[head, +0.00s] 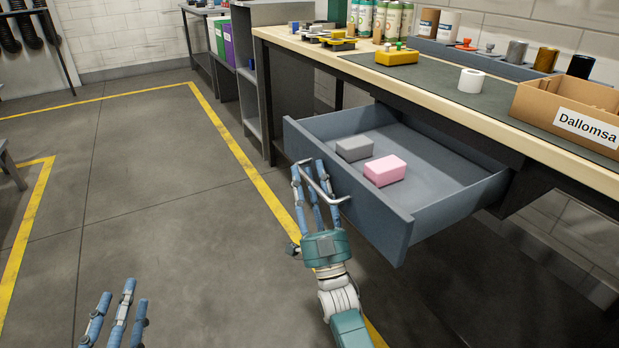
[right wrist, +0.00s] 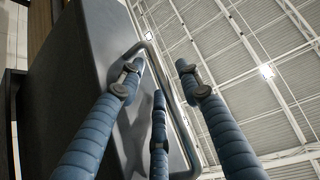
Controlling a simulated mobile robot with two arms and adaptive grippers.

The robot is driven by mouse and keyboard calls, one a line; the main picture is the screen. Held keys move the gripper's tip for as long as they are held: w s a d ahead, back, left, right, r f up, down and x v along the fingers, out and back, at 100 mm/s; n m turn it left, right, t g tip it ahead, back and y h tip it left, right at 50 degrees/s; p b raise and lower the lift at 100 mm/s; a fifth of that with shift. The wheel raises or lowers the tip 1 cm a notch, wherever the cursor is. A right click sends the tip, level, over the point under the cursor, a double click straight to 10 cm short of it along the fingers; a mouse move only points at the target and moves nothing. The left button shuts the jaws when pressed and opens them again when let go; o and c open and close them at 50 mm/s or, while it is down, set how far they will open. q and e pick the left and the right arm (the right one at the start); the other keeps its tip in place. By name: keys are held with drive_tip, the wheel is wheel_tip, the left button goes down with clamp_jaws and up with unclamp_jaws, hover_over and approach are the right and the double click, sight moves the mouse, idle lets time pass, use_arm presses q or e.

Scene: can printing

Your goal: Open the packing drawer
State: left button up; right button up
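The packing drawer (head: 350,208) is a blue-grey drawer under the workbench. It stands pulled well out, with a grey block (head: 354,149) and a pink block (head: 385,170) inside. Its metal bar handle (head: 322,186) is on the front panel and also shows in the right wrist view (right wrist: 178,108). My right gripper (head: 309,166) is at the handle, with its fingers spread on both sides of the bar. A gap shows between the bar and the right-hand finger; other contact is unclear. My left gripper (head: 118,300) is open and empty at the lower left, away from the drawer.
The workbench (head: 480,116) holds a cardboard box (head: 565,110), a white roll (head: 471,80), a yellow item (head: 397,57) and several bottles. A grey shelf unit (head: 252,75) stands beyond the drawer.

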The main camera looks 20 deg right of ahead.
drive_tip(key=v, duration=1.2)
